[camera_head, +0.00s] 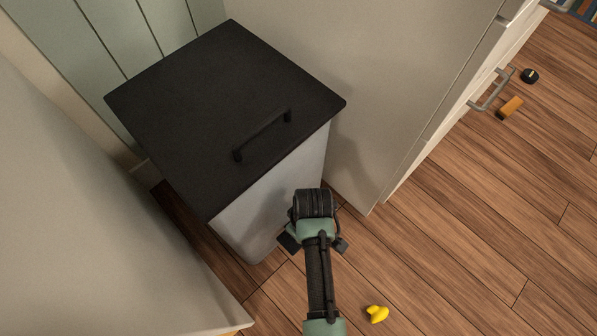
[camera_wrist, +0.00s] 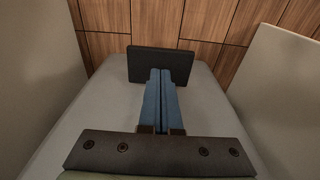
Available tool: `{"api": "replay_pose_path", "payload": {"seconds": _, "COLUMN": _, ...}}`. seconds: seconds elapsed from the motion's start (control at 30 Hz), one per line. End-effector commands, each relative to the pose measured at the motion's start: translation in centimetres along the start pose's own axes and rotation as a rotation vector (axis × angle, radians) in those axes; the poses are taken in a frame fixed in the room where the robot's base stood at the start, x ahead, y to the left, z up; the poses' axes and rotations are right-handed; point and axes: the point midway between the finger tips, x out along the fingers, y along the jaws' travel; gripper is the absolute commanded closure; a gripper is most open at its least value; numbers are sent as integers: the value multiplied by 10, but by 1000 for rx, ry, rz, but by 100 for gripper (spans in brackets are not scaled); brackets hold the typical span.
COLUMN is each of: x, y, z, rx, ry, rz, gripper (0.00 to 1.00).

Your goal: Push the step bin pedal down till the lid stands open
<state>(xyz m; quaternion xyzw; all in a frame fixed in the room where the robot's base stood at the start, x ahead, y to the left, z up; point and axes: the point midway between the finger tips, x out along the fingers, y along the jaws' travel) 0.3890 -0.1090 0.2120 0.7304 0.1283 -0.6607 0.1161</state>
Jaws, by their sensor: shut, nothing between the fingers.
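The step bin has a grey body (camera_head: 270,210) and a flat black lid (camera_head: 215,95) with a bar handle (camera_head: 262,136). The lid lies shut on the body. The pedal is a dark plate (camera_wrist: 160,56) low at the bin's front, seen in the wrist view. My gripper (camera_wrist: 161,74) is shut and empty, its blue fingers together and their tips overlapping the pedal's near edge in that view. I cannot tell whether they touch it. In the head view my arm hides the fingertips and most of the pedal area.
Pale cabinets stand close on both sides of the bin, the right one (camera_head: 385,80) with a drawer handle (camera_head: 492,90). A yellow toy (camera_head: 377,314) lies on the wood floor near my arm. An orange block (camera_head: 510,107) and a black round thing (camera_head: 530,76) lie farther right. The floor between is clear.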

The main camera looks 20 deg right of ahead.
Motion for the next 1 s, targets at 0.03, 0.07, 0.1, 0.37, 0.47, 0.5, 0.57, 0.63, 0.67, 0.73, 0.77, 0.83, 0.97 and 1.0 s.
{"api": "replay_pose_path", "payload": {"seconds": 0.03, "x": 13, "y": 0, "z": 0, "rx": 0, "ry": 1, "rz": 1, "gripper": 100}}
{"api": "replay_pose_path", "payload": {"seconds": 0.07, "x": 15, "y": 0, "z": 0, "rx": 0, "ry": 1, "rz": 1, "gripper": 100}}
{"api": "replay_pose_path", "payload": {"seconds": 0.1, "x": 18, "y": 0, "z": 0, "rx": 0, "ry": 1, "rz": 1, "gripper": 100}}
{"api": "replay_pose_path", "payload": {"seconds": 0.37, "x": 23, "y": 0, "z": 0, "rx": 0, "ry": 0, "rz": 0, "gripper": 100}}
{"api": "replay_pose_path", "payload": {"seconds": 0.47, "x": 22, "y": 0, "z": 0, "rx": 0, "ry": 0, "rz": 0, "gripper": 100}}
{"api": "replay_pose_path", "payload": {"seconds": 0.5, "x": 22, "y": 0, "z": 0, "rx": 0, "ry": 0, "rz": 0, "gripper": 100}}
{"api": "replay_pose_path", "payload": {"seconds": 0.57, "x": 22, "y": 0, "z": 0, "rx": 0, "ry": 0, "rz": 0, "gripper": 100}}
{"api": "replay_pose_path", "payload": {"seconds": 0.63, "x": 22, "y": 0, "z": 0, "rx": 0, "ry": 0, "rz": 0, "gripper": 100}}
{"api": "replay_pose_path", "payload": {"seconds": 0.67, "x": 23, "y": 0, "z": 0, "rx": 0, "ry": 0, "rz": 0, "gripper": 100}}
{"api": "replay_pose_path", "payload": {"seconds": 0.73, "x": 27, "y": 0, "z": 0, "rx": 0, "ry": 0, "rz": 0, "gripper": 100}}
{"api": "replay_pose_path", "payload": {"seconds": 0.77, "x": 29, "y": 0, "z": 1, "rx": 0, "ry": -1, "rz": 0, "gripper": 100}}
{"api": "replay_pose_path", "payload": {"seconds": 0.83, "x": 36, "y": 0, "z": 2, "rx": -1, "ry": -1, "rz": -1, "gripper": 100}}
{"api": "replay_pose_path", "payload": {"seconds": 0.97, "x": 54, "y": -1, "z": 3, "rx": -1, "ry": -1, "rz": -1, "gripper": 100}}
{"api": "replay_pose_path", "payload": {"seconds": 1.0, "x": 59, "y": -1, "z": 4, "rx": -1, "ry": 0, "rz": 0, "gripper": 100}}
